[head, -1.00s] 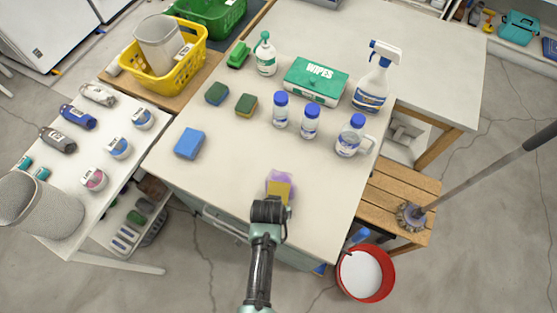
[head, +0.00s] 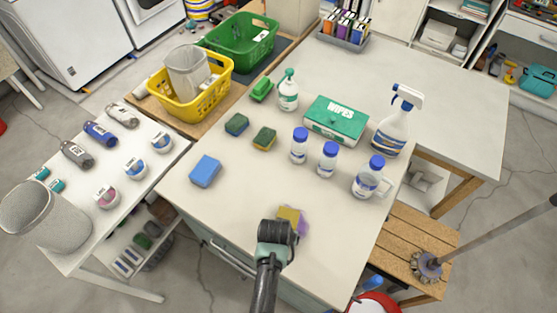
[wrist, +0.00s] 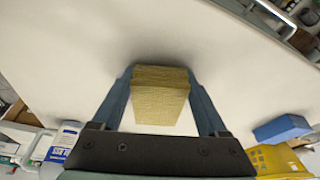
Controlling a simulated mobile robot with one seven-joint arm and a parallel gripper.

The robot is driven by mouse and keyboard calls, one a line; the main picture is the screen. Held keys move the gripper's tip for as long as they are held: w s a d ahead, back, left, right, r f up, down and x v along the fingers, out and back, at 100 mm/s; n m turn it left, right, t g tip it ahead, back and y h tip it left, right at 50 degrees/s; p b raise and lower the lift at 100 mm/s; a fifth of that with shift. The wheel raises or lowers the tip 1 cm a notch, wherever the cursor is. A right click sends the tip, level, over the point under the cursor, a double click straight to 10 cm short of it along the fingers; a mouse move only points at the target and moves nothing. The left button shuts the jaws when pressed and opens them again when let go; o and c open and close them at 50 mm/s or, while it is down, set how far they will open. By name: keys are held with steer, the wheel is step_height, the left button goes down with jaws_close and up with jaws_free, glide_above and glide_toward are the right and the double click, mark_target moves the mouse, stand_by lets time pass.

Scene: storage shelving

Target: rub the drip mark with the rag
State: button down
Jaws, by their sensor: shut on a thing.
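My gripper (head: 286,224) is low over the near part of the white worktop (head: 235,215), shut on a yellow, block-shaped rag (head: 290,214). In the wrist view the rag (wrist: 160,92) sits between both fingers of my gripper (wrist: 165,105). A pale purple drip mark (head: 303,222) shows on the worktop just right of the rag. The rag and gripper cover part of the mark. The rag looks at or very close to the surface; contact is not clear. The mark is hidden in the wrist view.
A blue sponge (head: 205,171) lies left of my gripper. Several blue-capped bottles, the nearest a handled jug (head: 369,181), stand to the right. A green wipes box (head: 336,120) and spray bottle (head: 393,127) stand farther back. The worktop around my gripper is clear.

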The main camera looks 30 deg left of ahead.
mark_target(298, 213)
steer(key=shift+w+d+f+b, duration=0.15)
steer(key=shift+w+b, duration=0.9)
steer(key=shift+w, duration=0.65)
steer(key=shift+w+d+f+b, duration=0.15)
steer(key=shift+w+b, duration=0.9)
steer(key=shift+w, duration=0.6)
steer(key=shift+w+r+b, duration=0.1)
steer(key=shift+w+b, duration=0.35)
steer(key=shift+w, duration=0.3)
steer(key=shift+r, duration=0.15)
steer(key=shift+r+p, duration=0.1)
steer(key=shift+p, duration=0.2)
steer(key=shift+s, duration=0.1)
